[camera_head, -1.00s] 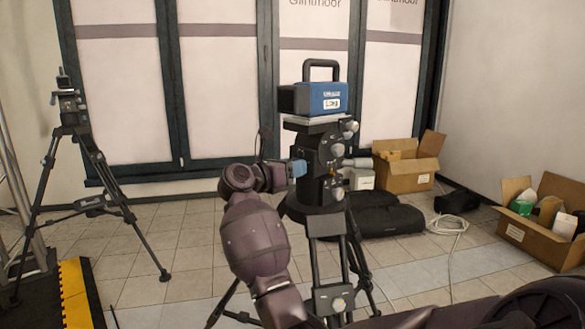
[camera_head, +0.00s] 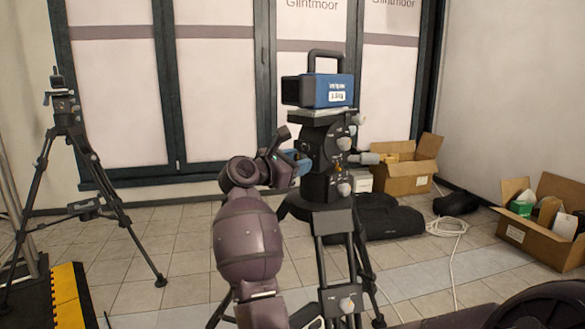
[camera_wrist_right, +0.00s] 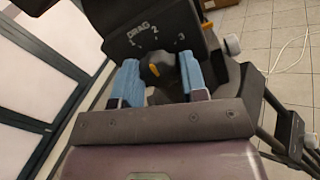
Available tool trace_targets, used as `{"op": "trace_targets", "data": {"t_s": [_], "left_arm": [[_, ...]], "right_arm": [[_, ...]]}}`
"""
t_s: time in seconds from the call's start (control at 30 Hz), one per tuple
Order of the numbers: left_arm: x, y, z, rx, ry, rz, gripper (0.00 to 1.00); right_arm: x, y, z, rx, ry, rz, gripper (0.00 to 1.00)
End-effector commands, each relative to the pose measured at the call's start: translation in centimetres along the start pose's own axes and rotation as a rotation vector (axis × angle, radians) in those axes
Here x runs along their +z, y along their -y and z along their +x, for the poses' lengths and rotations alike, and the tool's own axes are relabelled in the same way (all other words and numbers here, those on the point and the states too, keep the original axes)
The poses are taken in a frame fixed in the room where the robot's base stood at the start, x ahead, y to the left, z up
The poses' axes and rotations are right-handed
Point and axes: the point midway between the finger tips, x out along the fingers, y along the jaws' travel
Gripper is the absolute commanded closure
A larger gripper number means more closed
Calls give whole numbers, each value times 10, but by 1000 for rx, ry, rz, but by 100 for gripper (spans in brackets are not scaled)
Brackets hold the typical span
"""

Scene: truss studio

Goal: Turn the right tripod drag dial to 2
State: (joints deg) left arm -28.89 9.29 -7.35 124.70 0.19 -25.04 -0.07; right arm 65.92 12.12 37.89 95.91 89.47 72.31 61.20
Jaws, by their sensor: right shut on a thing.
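The right tripod (camera_head: 322,225) stands in the middle of the head view with a dark head and a blue camera (camera_head: 325,91) on top. The drag dial (camera_wrist_right: 160,68) shows in the right wrist view, a dark knob with an orange mark, below the word DRAG and the numbers 1, 2 and 3. The mark lies below the 2; its exact aim is hard to tell. My right gripper (camera_wrist_right: 158,82) has its blue fingers on both sides of the dial, shut on it. In the head view this gripper (camera_head: 300,163) meets the tripod head's left side. My left gripper is not in view.
Another tripod (camera_head: 75,150) stands at the left, by a yellow-edged dark platform (camera_head: 66,295). Cardboard boxes (camera_head: 405,176) (camera_head: 537,231), a black bag (camera_head: 395,219) and a white cable (camera_head: 452,228) lie on the floor at the right.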

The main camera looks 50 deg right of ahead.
Motion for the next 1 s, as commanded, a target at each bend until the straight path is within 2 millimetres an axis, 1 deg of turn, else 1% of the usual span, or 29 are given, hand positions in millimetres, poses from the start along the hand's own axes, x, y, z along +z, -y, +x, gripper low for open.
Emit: {"op": "trace_targets", "data": {"t_s": [0.03, 0.2, 0.4, 0.67, 1.0], "left_arm": [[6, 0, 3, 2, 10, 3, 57], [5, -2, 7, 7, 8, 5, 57], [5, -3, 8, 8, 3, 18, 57], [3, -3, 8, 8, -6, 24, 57], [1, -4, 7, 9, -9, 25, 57]], "right_arm": [[-6, 0, -1, 1, -1, 31, 84], [-6, 0, -1, 0, -2, 144, 84], [-3, 0, -1, 1, 0, 234, 84], [-2, 0, 0, -1, -1, 283, 84], [-1, 0, 0, -1, -1, 287, 84]]}}
